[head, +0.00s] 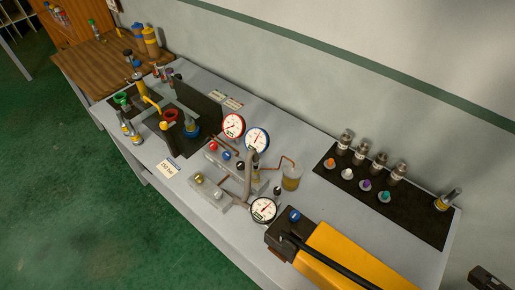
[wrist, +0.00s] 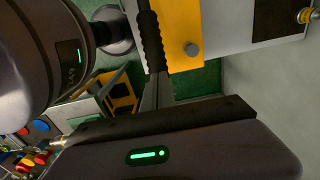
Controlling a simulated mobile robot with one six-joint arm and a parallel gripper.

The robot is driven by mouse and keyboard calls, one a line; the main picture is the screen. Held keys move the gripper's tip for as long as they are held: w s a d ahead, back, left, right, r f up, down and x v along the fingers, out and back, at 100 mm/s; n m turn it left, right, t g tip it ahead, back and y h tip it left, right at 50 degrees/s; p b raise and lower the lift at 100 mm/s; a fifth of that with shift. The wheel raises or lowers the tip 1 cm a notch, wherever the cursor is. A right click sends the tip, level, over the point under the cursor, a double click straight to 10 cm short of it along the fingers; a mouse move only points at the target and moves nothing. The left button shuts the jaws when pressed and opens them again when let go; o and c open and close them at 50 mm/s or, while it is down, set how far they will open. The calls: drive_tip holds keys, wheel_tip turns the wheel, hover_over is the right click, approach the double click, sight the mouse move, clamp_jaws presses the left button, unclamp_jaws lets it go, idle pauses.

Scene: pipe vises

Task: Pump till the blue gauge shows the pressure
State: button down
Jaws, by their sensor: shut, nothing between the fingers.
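The blue-rimmed gauge (head: 256,139) stands on the bench beside a red-rimmed gauge (head: 233,126); its needle reading is too small to tell. The yellow hand pump (head: 355,268) lies at the bench's near right, with its long black handle (head: 322,256) low along its top. In the wrist view the handle's ribbed grip (wrist: 150,40) lies beside the yellow pump body (wrist: 184,35). My gripper (wrist: 158,80) seems to be the narrow grey fingers near the grip's end, shut and empty; contact with the handle cannot be told. I cannot make it out in the head view.
A white card (head: 169,167) lies near the front edge.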

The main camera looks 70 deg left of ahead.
drive_tip(key=shift+w+d+f+b, duration=0.1)
drive_tip(key=shift+d+f+b, duration=0.1)
drive_tip(key=shift+f+b, duration=0.65)
drive_tip(key=shift+d+f+b, duration=0.15)
drive_tip(key=shift+f+b, duration=0.45)
drive_tip(key=shift+f, duration=0.3)
drive_tip(key=r+p, duration=0.2)
drive_tip(key=r, duration=0.1)
drive_tip(key=s+a+r+p, duration=0.1)
drive_tip(key=r, duration=0.1)
drive_tip(key=shift+a+r, duration=0.1)
drive_tip(key=shift+r, duration=0.05)
drive_tip(key=shift+w+r+p, duration=0.1)
drive_tip(key=shift+r+p, duration=0.05)
drive_tip(key=shift+p, duration=0.15)
wheel_tip(320, 180, up, 5)
drive_tip(key=p, duration=0.4)
drive_tip(key=s+d+f+n+t+y+b, duration=0.1)
drive_tip(key=s+d+f+n+t+b, duration=0.2)
drive_tip(key=b, duration=1)
drive_tip(key=s+d+f+n+t+y+b, duration=0.1)
drive_tip(key=s+d+f+n+t+b, duration=0.1)
drive_tip(key=s+f+b, duration=0.6)
drive_tip(key=shift+d+f+n+t+b, duration=0.4)
drive_tip(key=shift+d+f+n+b, duration=0.55)
drive_tip(key=shift+b, duration=2.15)
drive_tip(key=shift+s+r, duration=0.1)
